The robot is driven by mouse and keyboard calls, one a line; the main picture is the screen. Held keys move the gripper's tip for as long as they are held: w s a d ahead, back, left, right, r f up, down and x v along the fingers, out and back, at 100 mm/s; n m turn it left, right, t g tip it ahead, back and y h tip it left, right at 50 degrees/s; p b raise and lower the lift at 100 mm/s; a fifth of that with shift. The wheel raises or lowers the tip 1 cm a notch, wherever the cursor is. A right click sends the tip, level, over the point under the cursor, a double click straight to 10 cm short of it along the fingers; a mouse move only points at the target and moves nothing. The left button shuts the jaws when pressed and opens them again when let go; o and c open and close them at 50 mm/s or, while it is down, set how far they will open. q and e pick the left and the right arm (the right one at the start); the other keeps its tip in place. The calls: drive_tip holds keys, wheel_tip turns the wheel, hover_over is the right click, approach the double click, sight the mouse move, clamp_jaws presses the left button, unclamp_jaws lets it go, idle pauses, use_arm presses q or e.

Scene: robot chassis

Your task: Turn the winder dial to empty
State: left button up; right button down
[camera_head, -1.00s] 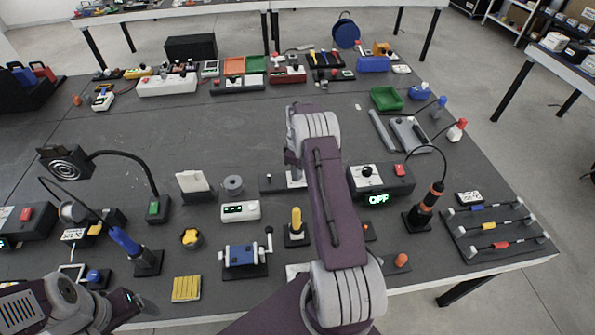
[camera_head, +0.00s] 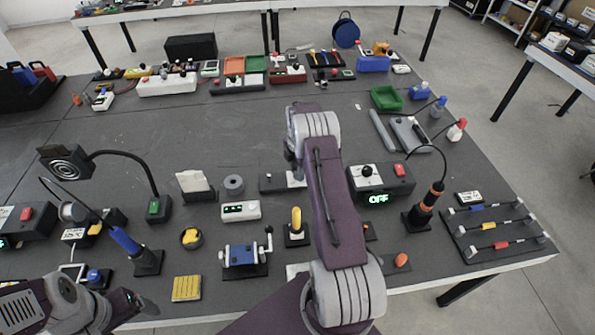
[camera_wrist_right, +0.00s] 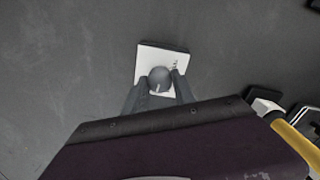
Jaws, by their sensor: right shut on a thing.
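The winder dial (camera_wrist_right: 159,79) is a grey round knob with a light pointer line on a white square plate (camera_wrist_right: 147,61). In the right wrist view, my right gripper (camera_wrist_right: 157,86) has one finger on each side of the knob and is shut on it. Dark marks show at the plate's right edge, too small to read. In the head view, my right arm hides the dial, and only part of the white plate (camera_head: 296,181) shows below my right gripper (camera_head: 291,162). My left gripper (camera_head: 125,304) is low at the left, its fingers not clear.
A yellow lever (camera_head: 296,218) and a blue crank box (camera_head: 243,255) stand near the front. A black box (camera_head: 384,178) with a green OFF display is to the right of my arm. A white display box (camera_head: 240,211) stands to the left. The table's middle is clear.

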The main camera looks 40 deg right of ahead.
drive_tip(key=n, duration=0.5)
drive_tip(key=shift+r+n, duration=0.1)
drive_tip(key=shift+n, duration=0.2)
drive_tip(key=n, duration=0.4)
drive_tip(key=shift+n, duration=0.4)
drive_tip(key=shift+d, duration=0.1)
drive_tip(key=c, duration=1)
unclamp_jaws()
wheel_tip(320, 180, up, 9)
drive_tip(key=shift+b, duration=0.3)
